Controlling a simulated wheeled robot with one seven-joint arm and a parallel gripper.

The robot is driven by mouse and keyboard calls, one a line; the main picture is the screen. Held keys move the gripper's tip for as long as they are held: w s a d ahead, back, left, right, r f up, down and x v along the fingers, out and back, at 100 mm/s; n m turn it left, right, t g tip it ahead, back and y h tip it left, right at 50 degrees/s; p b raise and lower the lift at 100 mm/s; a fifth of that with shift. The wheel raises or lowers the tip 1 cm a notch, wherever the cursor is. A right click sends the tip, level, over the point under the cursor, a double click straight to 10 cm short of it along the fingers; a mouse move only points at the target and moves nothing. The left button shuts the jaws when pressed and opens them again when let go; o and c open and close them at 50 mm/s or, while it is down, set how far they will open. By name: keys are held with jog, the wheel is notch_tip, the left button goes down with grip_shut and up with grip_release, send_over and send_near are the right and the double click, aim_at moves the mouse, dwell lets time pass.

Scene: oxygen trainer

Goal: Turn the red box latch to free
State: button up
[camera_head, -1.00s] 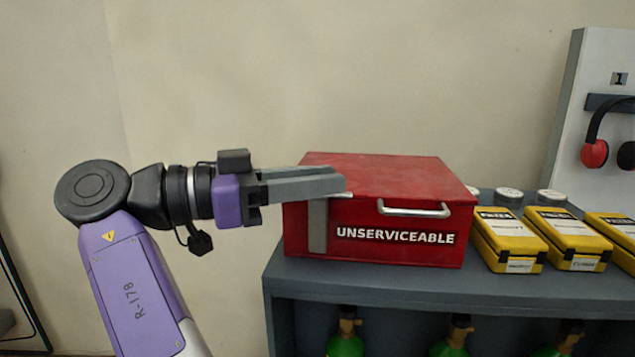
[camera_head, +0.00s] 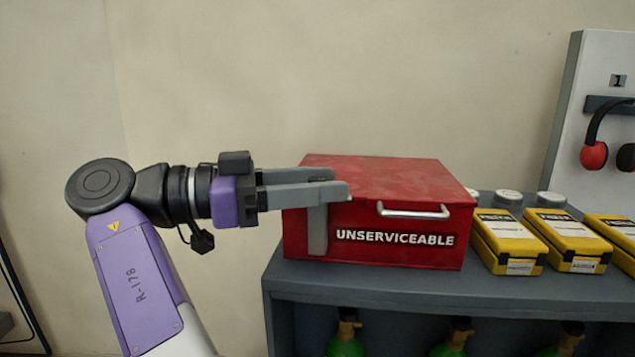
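The red box (camera_head: 400,222), marked UNSERVICEABLE, stands on a grey shelf with its lid down. A vertical grey bar (camera_head: 317,232), which looks like the latch, is on the left of its front face. A small silvery end (camera_head: 341,198) shows beside the bar's top. My gripper (camera_head: 342,184) reaches in from the left, level with the box's upper front edge. Its two fingers are apart, with a narrow gap between them. They cover the top of the grey bar. I cannot tell whether they touch the latch.
A silver handle (camera_head: 413,210) is on the box's front. Yellow cases (camera_head: 508,240) stand right of the box on the grey shelf (camera_head: 400,285), with white round lids behind. Green bottles (camera_head: 346,340) are below. Red headphones (camera_head: 594,155) hang on a panel at right. The wall area above the box is clear.

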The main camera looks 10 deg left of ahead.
jog(key=b+v, duration=0.1)
jog(key=v, duration=0.7)
dwell(0.4)
jog(key=shift+a, duration=0.1)
